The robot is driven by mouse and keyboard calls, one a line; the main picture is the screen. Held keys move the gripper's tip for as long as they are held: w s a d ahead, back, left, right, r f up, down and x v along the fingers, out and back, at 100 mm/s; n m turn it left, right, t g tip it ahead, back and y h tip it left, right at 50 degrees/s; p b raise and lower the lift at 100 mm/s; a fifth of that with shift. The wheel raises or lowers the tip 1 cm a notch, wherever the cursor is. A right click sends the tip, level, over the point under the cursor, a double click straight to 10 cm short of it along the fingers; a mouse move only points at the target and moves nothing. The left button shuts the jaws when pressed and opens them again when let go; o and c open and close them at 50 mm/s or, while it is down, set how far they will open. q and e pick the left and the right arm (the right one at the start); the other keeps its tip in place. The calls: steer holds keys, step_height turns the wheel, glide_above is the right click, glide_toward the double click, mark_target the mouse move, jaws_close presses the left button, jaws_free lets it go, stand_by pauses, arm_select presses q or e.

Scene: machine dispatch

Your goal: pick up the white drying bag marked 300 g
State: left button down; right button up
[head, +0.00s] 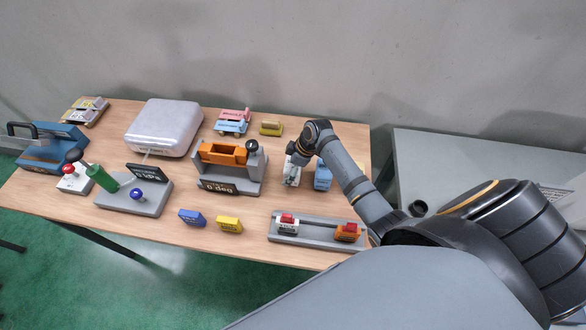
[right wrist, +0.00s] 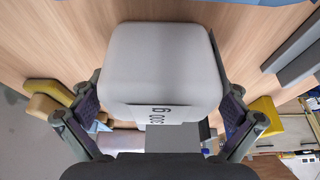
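The white drying bag (right wrist: 160,62) marked 300 g fills the middle of the right wrist view, its label (right wrist: 160,114) upside down there. My right gripper (right wrist: 160,108) is open, with one finger on each side of the bag; a gap shows beside the right finger, and I cannot tell whether the left finger touches. In the head view the right gripper (head: 295,160) points down at the table's right part, over the bag (head: 291,180), which it partly hides. My left gripper is not in view.
A blue bag (head: 323,177) stands close to the right of the white one. A grey tray (head: 318,236) with red-topped blocks lies in front. An orange-topped fixture (head: 222,155) stands to the left. Bare table (head: 262,205) shows between them.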

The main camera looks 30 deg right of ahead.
steer(key=c, duration=1)
steer(key=shift+r, duration=0.1)
